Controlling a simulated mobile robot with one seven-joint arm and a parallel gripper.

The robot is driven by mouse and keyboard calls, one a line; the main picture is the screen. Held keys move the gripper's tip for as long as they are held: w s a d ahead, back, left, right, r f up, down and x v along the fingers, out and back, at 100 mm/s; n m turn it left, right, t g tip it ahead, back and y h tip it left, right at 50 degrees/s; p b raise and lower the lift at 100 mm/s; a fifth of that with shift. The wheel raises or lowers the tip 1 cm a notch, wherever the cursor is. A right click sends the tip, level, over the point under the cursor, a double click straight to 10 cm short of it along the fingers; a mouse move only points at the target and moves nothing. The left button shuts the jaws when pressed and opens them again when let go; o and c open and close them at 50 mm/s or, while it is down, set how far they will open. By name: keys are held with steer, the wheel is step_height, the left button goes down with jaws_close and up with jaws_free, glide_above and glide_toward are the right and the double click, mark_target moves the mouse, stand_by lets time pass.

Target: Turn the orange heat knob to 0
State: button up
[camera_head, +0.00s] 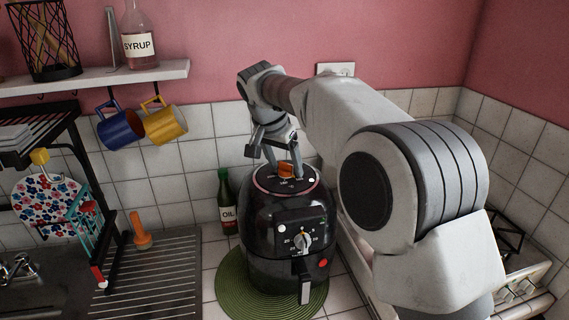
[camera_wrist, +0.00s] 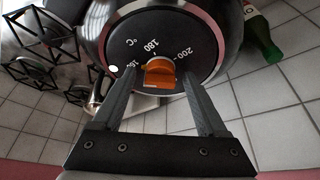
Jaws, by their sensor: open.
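The orange heat knob (camera_head: 286,170) sits on the round top of a black air fryer (camera_head: 262,226). In the wrist view the orange knob (camera_wrist: 159,73) stands on a black dial face with white marks for 160, 180 and 200; 180 lies just beyond the knob's white line. No 0 mark is visible there. My gripper (camera_head: 283,172) reaches down from above. In the wrist view my gripper (camera_wrist: 146,73) has its two fingers spread on either side of the knob, with gaps on both sides. It looks apart from the knob. The knob's near side is partly cut off from clear view.
A second knob (camera_head: 302,241) and a handle are on the fryer's front. The fryer stands on a green round mat (camera_head: 231,281). A green oil bottle (camera_head: 227,202) stands close behind left. Mugs hang under the shelf (camera_head: 98,83). A stove is at right.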

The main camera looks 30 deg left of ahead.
steer(key=shift+c, duration=0.3)
jaws_close()
